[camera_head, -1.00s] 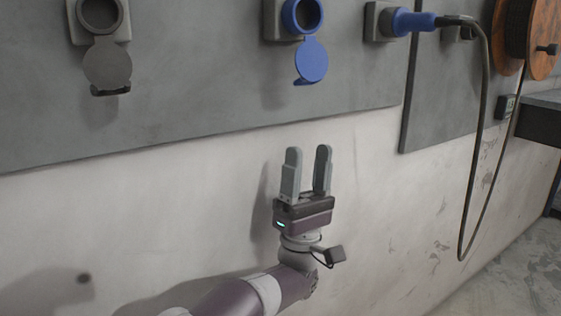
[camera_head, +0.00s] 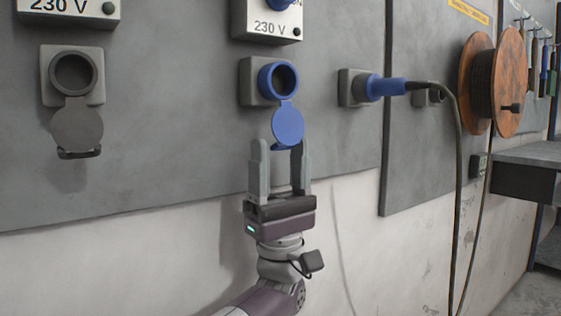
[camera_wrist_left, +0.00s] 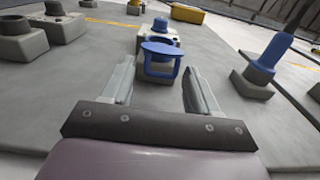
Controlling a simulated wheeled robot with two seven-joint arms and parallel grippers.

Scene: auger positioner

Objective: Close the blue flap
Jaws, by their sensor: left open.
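The blue flap (camera_head: 288,125) hangs open below the blue socket (camera_head: 278,79) on the grey wall panel. My left gripper (camera_head: 280,150) is open, pointing up, just below the flap, with its fingertips near the flap's lower edge in the head view. In the left wrist view the flap (camera_wrist_left: 160,48) sits beyond and between the open fingers (camera_wrist_left: 158,88), edge-on, with a blue frame-shaped part under it. I cannot tell whether a finger touches it. My right gripper is not in view.
A grey socket (camera_head: 74,72) with its grey flap (camera_head: 77,125) hanging open is on the left. A blue plug (camera_head: 385,88) with a black cable sits in a socket to the right, near a cable reel (camera_head: 493,82). The wall below the panel is bare.

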